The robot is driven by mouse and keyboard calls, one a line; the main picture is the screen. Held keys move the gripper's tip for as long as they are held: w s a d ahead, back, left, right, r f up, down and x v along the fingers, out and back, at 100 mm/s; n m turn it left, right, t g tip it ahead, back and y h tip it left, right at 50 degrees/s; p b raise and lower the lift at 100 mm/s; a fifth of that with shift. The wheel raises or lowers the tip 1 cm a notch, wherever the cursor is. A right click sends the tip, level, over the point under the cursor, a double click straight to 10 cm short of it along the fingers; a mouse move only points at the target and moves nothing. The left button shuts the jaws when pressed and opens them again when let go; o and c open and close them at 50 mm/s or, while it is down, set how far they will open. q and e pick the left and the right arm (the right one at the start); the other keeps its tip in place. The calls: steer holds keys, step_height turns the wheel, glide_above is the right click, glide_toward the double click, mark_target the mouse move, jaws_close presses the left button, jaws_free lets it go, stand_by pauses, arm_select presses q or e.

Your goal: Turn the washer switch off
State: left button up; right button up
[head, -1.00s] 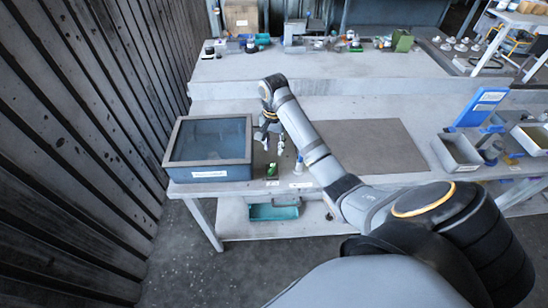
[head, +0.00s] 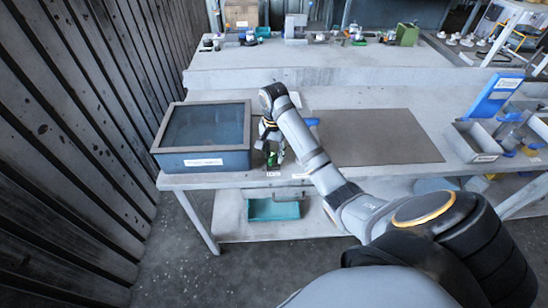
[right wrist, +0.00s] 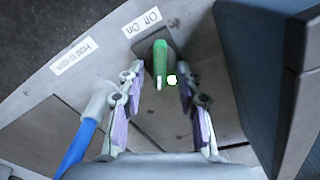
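The washer is a blue box with a dark rim (head: 205,162) at the table's left end. Its green switch lever (head: 272,159) is beside its right side, partly hidden by my right gripper (head: 271,140). In the right wrist view, the green lever (right wrist: 160,62) stands on a dark base by an "Off On" label (right wrist: 142,23), with a small bright white spot beside it. My right gripper (right wrist: 159,92) is open, with a finger on each side of the lever. I see gaps at both sides; contact is not clear. My left gripper is not in view.
A blue-handled tool (right wrist: 78,146) lies close beside one finger, and the washer wall (right wrist: 262,70) is near the other. A grey mat (head: 375,140) lies clear on the table. Bins (head: 474,142) stand at the right, and a teal tray (head: 273,209) is on the lower shelf.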

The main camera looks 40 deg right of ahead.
jaws_close()
steer(key=shift+r, duration=0.1)
steer(key=shift+r+n+p, duration=0.15)
steer(key=shift+n+p, duration=0.15)
steer(key=shift+p, duration=0.45)
steer(key=n+p, duration=0.3)
steer(key=p, duration=0.1)
steer(key=n+p, duration=0.3)
steer(key=p, duration=0.2)
steer(key=shift+w+a+r, duration=0.1)
steer(key=shift+a+r, duration=0.05)
steer(key=shift+a, duration=0.05)
steer(key=n+p, duration=0.3)
steer(key=shift+a+n, duration=0.1)
steer(key=shift+n, duration=0.2)
steer(key=shift+w+f+n+p, duration=0.1)
steer(key=shift+f+n+p, duration=0.2)
steer(key=shift+n+p, duration=0.4)
steer(key=shift+a+n, duration=0.1)
steer(key=shift+n, duration=0.3)
